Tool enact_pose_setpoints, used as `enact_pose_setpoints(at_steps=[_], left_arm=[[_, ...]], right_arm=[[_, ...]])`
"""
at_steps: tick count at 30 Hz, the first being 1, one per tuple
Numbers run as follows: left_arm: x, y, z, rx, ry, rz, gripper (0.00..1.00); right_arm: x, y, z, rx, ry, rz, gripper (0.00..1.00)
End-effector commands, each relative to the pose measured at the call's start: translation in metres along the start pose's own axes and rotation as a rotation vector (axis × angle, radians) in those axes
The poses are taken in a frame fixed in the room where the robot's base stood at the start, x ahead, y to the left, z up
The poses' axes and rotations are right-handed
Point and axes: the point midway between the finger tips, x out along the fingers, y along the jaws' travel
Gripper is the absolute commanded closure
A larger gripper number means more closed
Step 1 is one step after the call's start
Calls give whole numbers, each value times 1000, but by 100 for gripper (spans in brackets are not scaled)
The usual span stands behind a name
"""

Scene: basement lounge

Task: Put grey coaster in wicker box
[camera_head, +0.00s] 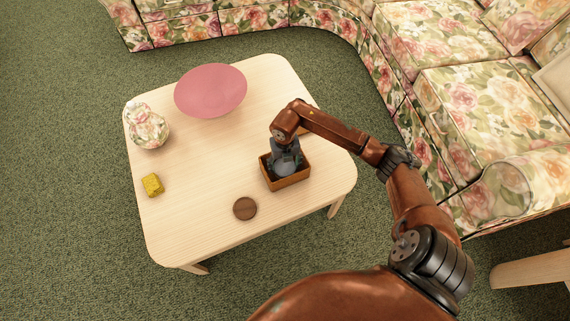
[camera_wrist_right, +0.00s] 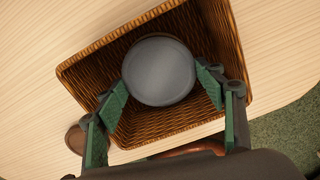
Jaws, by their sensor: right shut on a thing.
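The grey coaster (camera_wrist_right: 158,72) is a round disc between the fingers of my right gripper (camera_wrist_right: 162,88) in the right wrist view. The gripper is shut on it and holds it over the open wicker box. In the head view my right gripper (camera_head: 286,163) reaches down into the box area and largely hides the coaster. The wicker box (camera_head: 290,182) is brown and rectangular, on the right part of the table; its woven wall also shows in the right wrist view (camera_wrist_right: 90,75). I cannot tell how far the coaster is above the box floor. My left gripper is not in view.
The light wooden table (camera_head: 200,225) also holds a brown round coaster (camera_head: 245,208), a yellow block (camera_head: 152,185), a floral jar (camera_head: 148,127) and a pink round dish (camera_head: 211,91). A floral sofa (camera_head: 460,90) stands beyond the table to the right. The table's middle is clear.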

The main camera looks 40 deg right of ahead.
Motion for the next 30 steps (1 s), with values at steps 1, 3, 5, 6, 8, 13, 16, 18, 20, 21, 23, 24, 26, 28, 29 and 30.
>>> enact_pose_setpoints(at_steps=[1,3,5,6,8,13,16,18,20,21,23,24,26,28,29,30], left_arm=[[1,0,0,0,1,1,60],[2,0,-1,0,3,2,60],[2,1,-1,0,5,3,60],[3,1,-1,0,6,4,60],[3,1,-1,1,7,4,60],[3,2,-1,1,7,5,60],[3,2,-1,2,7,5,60],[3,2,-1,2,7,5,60],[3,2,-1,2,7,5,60],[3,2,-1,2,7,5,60],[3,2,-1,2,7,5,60],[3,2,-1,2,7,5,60],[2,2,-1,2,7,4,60],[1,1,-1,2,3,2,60],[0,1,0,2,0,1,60],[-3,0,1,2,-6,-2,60]], right_arm=[[2,0,0,0,0,0,53],[4,0,0,0,0,0,53],[5,0,0,0,0,0,53],[6,0,0,0,0,1,53],[6,0,0,1,-1,1,53],[5,0,0,1,-1,1,26],[5,0,0,1,-1,0,20],[5,0,0,1,-1,0,19],[5,0,0,1,-1,0,19],[6,0,0,1,-1,0,19],[6,0,0,1,-1,0,19],[5,0,0,1,-1,0,19],[3,0,0,1,-1,1,19],[-2,0,0,0,-1,1,19],[-5,0,0,1,-2,1,19],[-11,0,1,1,-3,2,19]])
